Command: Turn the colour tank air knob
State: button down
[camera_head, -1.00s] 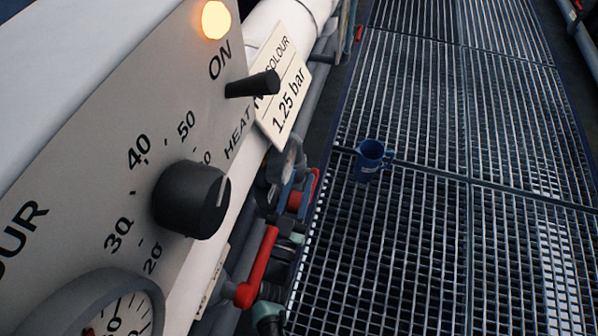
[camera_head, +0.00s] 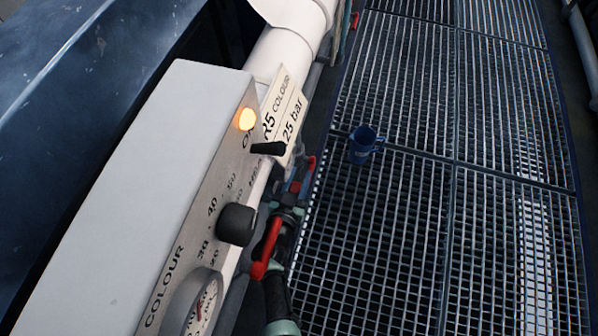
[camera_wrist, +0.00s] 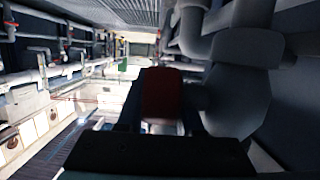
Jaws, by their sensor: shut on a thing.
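In the wrist view, my gripper (camera_wrist: 164,108) is shut on a dark red, knob-like block (camera_wrist: 162,90), with a dark finger on each side. I take this as the air knob; its markings and turn angle do not show. In the head view, a small red part (camera_head: 295,187) sits among dark fittings beside the white pipe, below the colour tag (camera_head: 284,115); the contact there is too small and covered to make out. The tag shows R5 COLOUR and part of a bar figure.
The grey control box (camera_head: 130,190) has a lit orange lamp (camera_head: 246,119), a black switch (camera_head: 268,148), a black dial (camera_head: 236,224) and a gauge (camera_head: 203,303). A red lever (camera_head: 267,250) stands close by. A blue jug (camera_head: 362,145) is on the grating (camera_head: 400,230), otherwise clear.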

jog(key=shift+s+f, duration=0.1)
jog(key=c, duration=0.8)
grip_release()
jog(key=shift+c, duration=0.2)
jog(key=p+v, duration=0.6)
jog(key=v, duration=0.6)
